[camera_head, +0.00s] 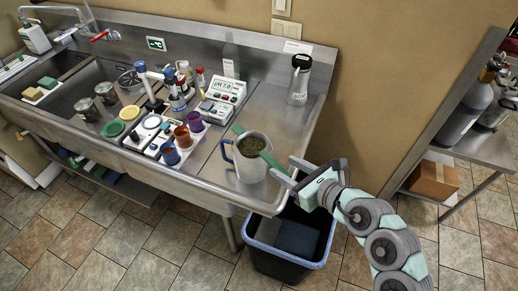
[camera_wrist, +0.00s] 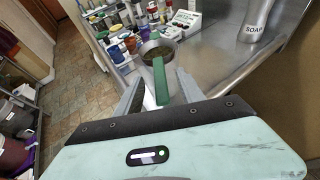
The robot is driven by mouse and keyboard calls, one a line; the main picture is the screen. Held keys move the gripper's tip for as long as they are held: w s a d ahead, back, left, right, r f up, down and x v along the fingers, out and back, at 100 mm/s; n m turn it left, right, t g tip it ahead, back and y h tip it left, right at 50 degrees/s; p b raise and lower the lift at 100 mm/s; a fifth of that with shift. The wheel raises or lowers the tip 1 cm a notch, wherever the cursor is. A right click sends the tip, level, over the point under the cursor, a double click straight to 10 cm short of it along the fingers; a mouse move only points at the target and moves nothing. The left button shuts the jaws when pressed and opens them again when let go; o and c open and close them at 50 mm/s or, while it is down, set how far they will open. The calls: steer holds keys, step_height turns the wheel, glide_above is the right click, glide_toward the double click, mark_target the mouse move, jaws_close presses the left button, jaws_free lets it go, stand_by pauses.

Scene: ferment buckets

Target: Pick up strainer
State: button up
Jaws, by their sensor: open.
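The strainer (camera_head: 252,145) has a green handle and rests on top of a pale jug (camera_head: 250,168) with a blue handle, near the counter's front right. The strainer bowl holds dark greenish-brown matter; it also shows in the wrist view (camera_wrist: 155,52). Its green handle points toward my gripper (camera_head: 281,165). My gripper is open. In the wrist view, the green handle (camera_wrist: 160,82) lies between the two gripper fingers (camera_wrist: 158,85), with a visible gap on each side. The jug is partly hidden by the strainer and handle in the wrist view.
A soap bottle (camera_head: 299,80) stands at the back right of the steel counter (camera_head: 275,100). A pH meter (camera_head: 222,99) and coloured cups (camera_head: 183,137) are left of the jug. A dark bin (camera_head: 290,243) stands on the floor below. The counter right of the jug is clear.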

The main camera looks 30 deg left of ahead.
mark_target(274, 163)
steer(key=p+x, duration=0.2)
steer(key=x, duration=0.3)
steer(key=shift+s+p, duration=0.1)
steer(key=shift+p, duration=0.2)
steer(key=shift+a+f, duration=0.2)
steer(key=shift+f, duration=0.05)
steer(key=shift+c, duration=0.3)
jaws_close()
